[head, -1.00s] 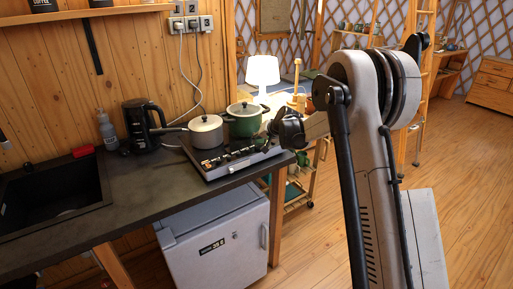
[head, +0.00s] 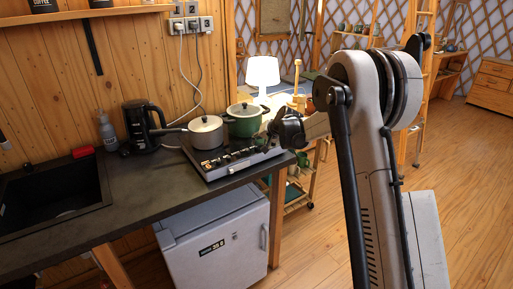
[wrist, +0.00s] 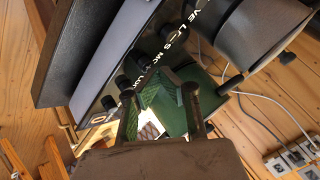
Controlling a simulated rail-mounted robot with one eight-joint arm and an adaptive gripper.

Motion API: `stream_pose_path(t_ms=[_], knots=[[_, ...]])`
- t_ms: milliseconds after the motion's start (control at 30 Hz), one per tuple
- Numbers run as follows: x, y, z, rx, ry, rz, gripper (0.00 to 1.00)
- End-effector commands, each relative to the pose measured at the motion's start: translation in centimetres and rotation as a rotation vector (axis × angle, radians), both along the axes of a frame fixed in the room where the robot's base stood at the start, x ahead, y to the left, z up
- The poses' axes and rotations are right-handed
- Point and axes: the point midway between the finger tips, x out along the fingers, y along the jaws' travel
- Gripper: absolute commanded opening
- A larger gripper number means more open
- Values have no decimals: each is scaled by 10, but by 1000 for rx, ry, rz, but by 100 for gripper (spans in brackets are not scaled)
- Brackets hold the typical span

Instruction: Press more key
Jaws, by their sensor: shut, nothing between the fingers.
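The two-burner stove (head: 232,158) sits on the dark counter, with dark knobs and white markings along its front. In the wrist view its dark panel (wrist: 150,48) crosses the upper middle at a slant, with white letters that are only partly readable, including "MO". A dark knob (wrist: 123,82) lies close to the left finger. My gripper (wrist: 158,92) is shut and empty, its tips near the end of the lettering. I cannot tell whether they touch the panel.
A grey pot (head: 205,133) and a green pot (head: 244,120) stand on the stove. A black kettle (head: 142,127) is to the left, and a white lamp (head: 262,72) behind. A small fridge (head: 220,240) is under the counter. The floor at right is clear.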

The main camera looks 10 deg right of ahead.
Motion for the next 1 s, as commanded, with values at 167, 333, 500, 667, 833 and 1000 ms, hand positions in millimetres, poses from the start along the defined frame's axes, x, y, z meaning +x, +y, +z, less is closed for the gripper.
stream_pose_path(t_ms=[167,333,500,667,833,1000], knots=[[0,0,9,0,0,0,0],[0,0,10,0,0,0,0],[0,0,10,0,0,0,0],[0,0,16,0,0,0,0],[0,0,30,0,0,0,0],[0,0,44,0,0,0,0]])
